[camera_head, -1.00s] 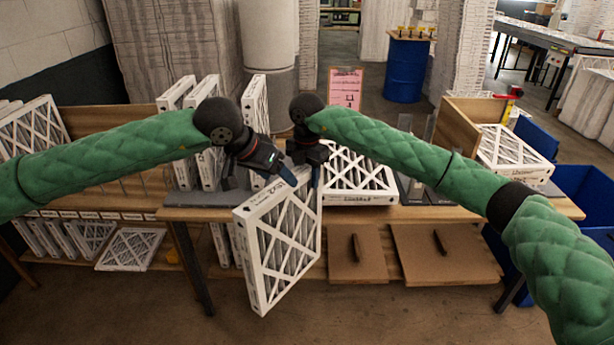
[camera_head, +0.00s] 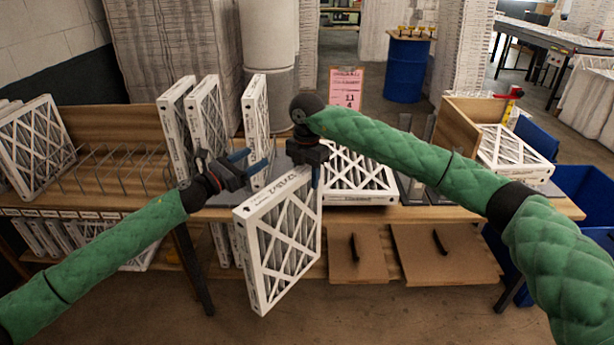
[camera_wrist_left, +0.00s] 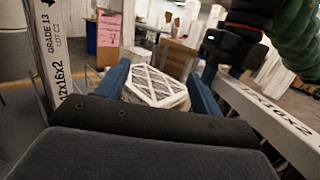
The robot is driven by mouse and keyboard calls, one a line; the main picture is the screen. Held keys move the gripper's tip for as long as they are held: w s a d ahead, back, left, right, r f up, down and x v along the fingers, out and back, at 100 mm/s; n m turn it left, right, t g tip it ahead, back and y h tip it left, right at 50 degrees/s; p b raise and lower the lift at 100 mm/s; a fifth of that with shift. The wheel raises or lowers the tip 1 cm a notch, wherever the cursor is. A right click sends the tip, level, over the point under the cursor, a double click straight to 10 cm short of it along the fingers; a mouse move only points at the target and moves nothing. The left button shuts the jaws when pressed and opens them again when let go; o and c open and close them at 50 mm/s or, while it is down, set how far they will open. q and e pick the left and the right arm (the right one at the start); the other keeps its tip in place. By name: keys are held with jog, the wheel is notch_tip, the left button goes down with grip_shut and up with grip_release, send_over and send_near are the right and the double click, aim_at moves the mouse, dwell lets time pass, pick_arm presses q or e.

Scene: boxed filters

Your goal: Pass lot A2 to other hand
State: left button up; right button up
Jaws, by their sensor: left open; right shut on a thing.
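A white-framed pleated filter (camera_head: 280,243) hangs tilted in front of the bench in the head view. My right gripper (camera_head: 315,172) is shut on it at its upper right corner. Its printed top edge (camera_wrist_left: 272,118) shows at the right in the left wrist view; I cannot read a lot A2 mark on it. My left gripper (camera_head: 250,161) is open and empty, left of and apart from the held filter's upper edge. Its two blue fingers (camera_wrist_left: 160,88) show spread in the left wrist view, with nothing gripped between them.
Upright filters (camera_head: 208,115) stand on the bench left of centre, one (camera_head: 256,120) close behind my left gripper. A flat filter (camera_head: 357,178) lies behind my right gripper. An empty wire rack (camera_head: 115,170) is at left, a pink sign (camera_head: 345,88) at the back.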

pick_arm(q)
jog(key=w+a+f+n+t+y, duration=0.1)
jog(key=a+f+n+t+y, duration=0.2)
jog(key=f+n, duration=0.5)
jog(key=w+a+f+n+y, duration=0.1)
jog(key=a+f+n+y, duration=0.25)
jog(key=f+n, duration=0.4)
jog(key=s+f+n+g+y, duration=0.15)
jog(key=s+f+n, duration=0.3)
jog(key=f, duration=0.65)
jog(key=s+a+f+n+g+y, duration=0.1)
jog(key=s+f+n+y, duration=0.3)
jog(key=f, duration=0.6)
jog(key=s+f+n+g+y, duration=0.15)
jog(key=s+f+n, duration=0.35)
jog(key=f, duration=0.6)
jog(key=s+f+n+g, duration=0.5)
jog(key=s+f+n, duration=0.3)
jog(key=s+f, duration=1)
jog(key=s+d+f+n+g, duration=0.1)
jog(key=s+f, duration=0.4)
jog(key=s, duration=0.8)
jog(key=s+d+f+n+g, duration=0.1)
jog(key=s+f+n+g, duration=0.3)
jog(key=s, duration=1)
notch_tip(320, 180, down, 2)
jog(key=shift+s+d+f+n+y, duration=0.25)
jog(key=shift+n+y, duration=0.2)
jog(key=shift+n, duration=0.35)
